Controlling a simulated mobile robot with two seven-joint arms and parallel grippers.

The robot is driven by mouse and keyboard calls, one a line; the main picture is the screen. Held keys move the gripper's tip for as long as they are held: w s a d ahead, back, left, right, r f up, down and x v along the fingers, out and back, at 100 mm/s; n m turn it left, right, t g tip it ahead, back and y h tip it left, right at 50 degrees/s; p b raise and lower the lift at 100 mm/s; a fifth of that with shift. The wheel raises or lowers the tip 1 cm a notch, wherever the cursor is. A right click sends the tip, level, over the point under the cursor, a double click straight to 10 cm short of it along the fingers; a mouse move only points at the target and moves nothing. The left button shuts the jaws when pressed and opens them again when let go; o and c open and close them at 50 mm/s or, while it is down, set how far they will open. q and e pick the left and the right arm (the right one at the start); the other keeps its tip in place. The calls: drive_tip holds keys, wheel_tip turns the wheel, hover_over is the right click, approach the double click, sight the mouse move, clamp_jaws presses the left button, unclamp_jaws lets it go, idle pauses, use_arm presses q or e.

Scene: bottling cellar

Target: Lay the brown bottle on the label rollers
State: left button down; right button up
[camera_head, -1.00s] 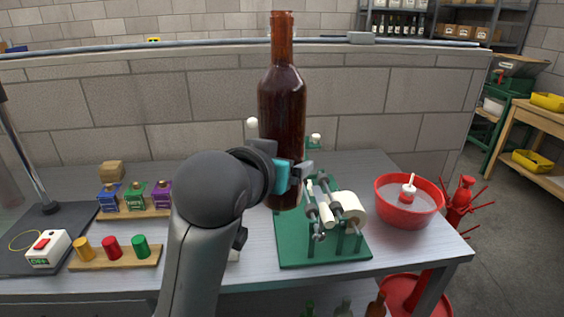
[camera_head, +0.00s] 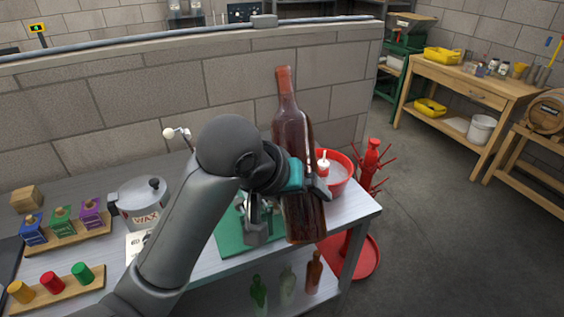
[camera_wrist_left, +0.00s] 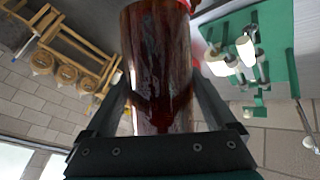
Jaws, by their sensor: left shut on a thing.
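The brown bottle (camera_head: 290,120) is nearly upright with a slight tilt, neck up, in the head view. My left gripper (camera_head: 305,178) is shut around its body and holds it in front of the labelling device. In the left wrist view the bottle (camera_wrist_left: 160,60) fills the space between the fingers of my left gripper (camera_wrist_left: 160,110). The label rollers (camera_wrist_left: 240,55) stand on a green base (camera_wrist_left: 275,50) in the left wrist view, apart from the bottle. In the head view the green base (camera_head: 232,240) shows, but my arm and the bottle hide most of the rollers. My right gripper is out of view.
A red bowl (camera_head: 338,172) with a white-and-red float stands right of the bottle. Bottles (camera_head: 313,272) stand on the lower shelf. A red rack (camera_head: 372,165) stands beside the table.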

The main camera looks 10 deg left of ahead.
sight(317, 232)
use_arm(q)
drive_tip(key=s+d+g+p, duration=0.1)
drive_tip(key=p, duration=0.1)
drive_tip(key=s+d+n+g+h+p, duration=0.1)
drive_tip(key=s+g+p, duration=0.1)
drive_tip(key=s+d+n+g+h+p, duration=0.1)
drive_tip(key=s+p, duration=0.1)
drive_tip(key=shift+s+d+r, duration=0.15)
drive_tip(key=shift+d+r, duration=0.1)
drive_tip(key=shift+r, duration=0.15)
drive_tip(key=s+d+r+n+g+h+p, duration=0.1)
drive_tip(key=s+d+n+g+h+p, duration=0.1)
drive_tip(key=s+p, duration=0.4)
drive_tip(key=shift+s+n+g, duration=0.4)
drive_tip(key=shift+s+n, duration=0.1)
drive_tip(key=shift+s, duration=0.1)
